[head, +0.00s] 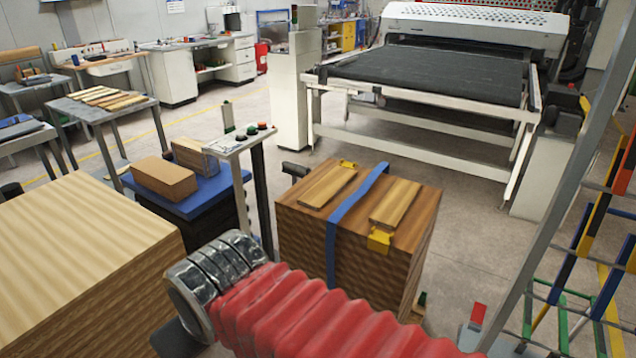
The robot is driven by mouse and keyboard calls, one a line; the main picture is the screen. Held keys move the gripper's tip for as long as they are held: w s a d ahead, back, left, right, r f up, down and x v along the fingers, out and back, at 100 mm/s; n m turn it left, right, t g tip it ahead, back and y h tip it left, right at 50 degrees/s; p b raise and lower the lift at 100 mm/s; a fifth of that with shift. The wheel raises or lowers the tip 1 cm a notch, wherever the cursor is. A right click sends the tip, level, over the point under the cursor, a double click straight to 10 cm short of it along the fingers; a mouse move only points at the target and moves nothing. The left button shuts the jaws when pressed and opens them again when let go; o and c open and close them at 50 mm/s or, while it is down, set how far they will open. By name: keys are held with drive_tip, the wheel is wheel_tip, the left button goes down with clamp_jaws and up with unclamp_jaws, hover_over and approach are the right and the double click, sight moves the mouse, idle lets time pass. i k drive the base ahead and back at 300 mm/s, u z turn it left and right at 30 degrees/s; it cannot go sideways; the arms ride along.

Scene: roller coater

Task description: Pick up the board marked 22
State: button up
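Two light wooden boards lie flat on top of a large strapped wood stack (300,240) in the head view. The left board (328,187) has a yellow tag (347,164) near its far end. The right board (396,204) has a yellow tag (380,241) at its near end. A blue strap (358,198) runs between the boards and down the stack's front. I cannot read a number on either board or tag, so I cannot tell which is 22. My red-sleeved arm crosses the bottom foreground, but my gripper is not visible.
Another wood stack (75,250) is at left. A conveyor machine (430,75) stands behind. A metal rack (565,200) stands at right. Open floor (470,220) lies right of the strapped stack.

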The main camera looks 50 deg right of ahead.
sight(317, 197)
drive_tip(key=i, duration=0.9)
drive_tip(key=u, duration=0.4)
